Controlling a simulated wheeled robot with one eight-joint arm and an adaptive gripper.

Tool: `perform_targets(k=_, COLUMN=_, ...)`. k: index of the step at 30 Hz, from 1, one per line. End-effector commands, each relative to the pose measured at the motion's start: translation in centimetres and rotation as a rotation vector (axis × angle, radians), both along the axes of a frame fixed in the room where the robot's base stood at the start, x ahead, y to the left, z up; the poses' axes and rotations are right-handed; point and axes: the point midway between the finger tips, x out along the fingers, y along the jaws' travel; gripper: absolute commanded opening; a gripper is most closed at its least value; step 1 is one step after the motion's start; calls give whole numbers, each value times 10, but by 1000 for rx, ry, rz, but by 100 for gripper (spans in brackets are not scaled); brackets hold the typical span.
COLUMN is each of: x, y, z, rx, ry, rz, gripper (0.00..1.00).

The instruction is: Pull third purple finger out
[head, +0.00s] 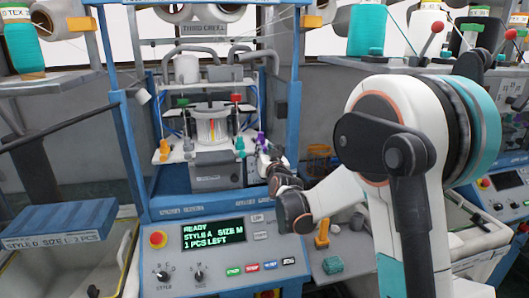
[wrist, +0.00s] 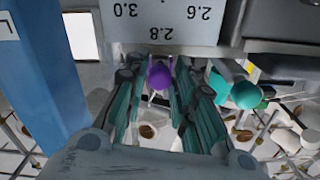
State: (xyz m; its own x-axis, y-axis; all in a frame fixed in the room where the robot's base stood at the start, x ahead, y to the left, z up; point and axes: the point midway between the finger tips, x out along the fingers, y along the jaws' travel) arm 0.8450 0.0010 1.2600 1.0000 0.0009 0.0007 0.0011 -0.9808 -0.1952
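A purple finger (head: 261,139) with a rounded end stands on the right of the knitting machine's white plate in the head view. In the wrist view the purple knob (wrist: 159,76) sits between the fingertips of my gripper (wrist: 160,88). The teal-padded fingers are spread on both sides of it, with a narrow gap seeming to remain. A teal finger (wrist: 246,95) lies just outside the right-hand pads; it shows left of the purple one in the head view (head: 239,145). In the head view my gripper (head: 268,160) is small and partly hidden by my wrist.
A plate marked 2.8 (wrist: 160,22) hangs close in front of my gripper, and a blue post (wrist: 45,75) stands at its left. The machine's control panel (head: 222,245) reads READY, STYLE A, SIZE M, 1 PCS LEFT.

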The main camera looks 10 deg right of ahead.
Motion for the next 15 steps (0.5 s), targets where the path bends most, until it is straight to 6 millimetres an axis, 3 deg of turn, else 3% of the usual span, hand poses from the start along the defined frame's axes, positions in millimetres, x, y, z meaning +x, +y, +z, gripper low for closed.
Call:
perform_targets(k=1, x=0, y=0, z=0, rx=0, ry=0, rz=0, gripper=6)
perform_targets(k=2, x=0, y=0, z=0, rx=0, ry=0, rz=0, gripper=0)
perform_targets(k=8, x=-1, y=0, z=0, rx=0, ry=0, rz=0, gripper=0)
perform_targets(k=15, x=-27, y=0, z=-1, rx=0, ry=1, rz=0, gripper=0)
